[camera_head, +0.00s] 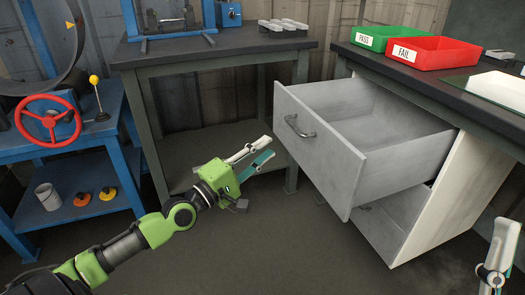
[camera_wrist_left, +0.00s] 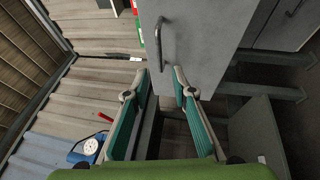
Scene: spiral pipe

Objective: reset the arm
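My left gripper (camera_head: 268,149) reaches in from the lower left in the head view, in front of the drawer and apart from it. Its fingers stand apart with nothing between them; the left wrist view also shows this gap between the fingertips (camera_wrist_left: 162,72). The grey drawer (camera_head: 315,150) is pulled open and looks empty. Its handle (camera_head: 299,127) is to the right of the left gripper's tips. In the wrist view the handle (camera_wrist_left: 161,45) shows beyond the fingertips. My right gripper (camera_head: 497,262) is partly visible at the lower right edge; its opening cannot be made out.
A green PASS bin (camera_head: 385,36) and a red FAIL bin (camera_head: 436,53) stand on the right workbench. A dark table (camera_head: 215,47) stands behind. A blue cart with a red handwheel (camera_head: 48,119) is at left. The floor below my left arm is clear.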

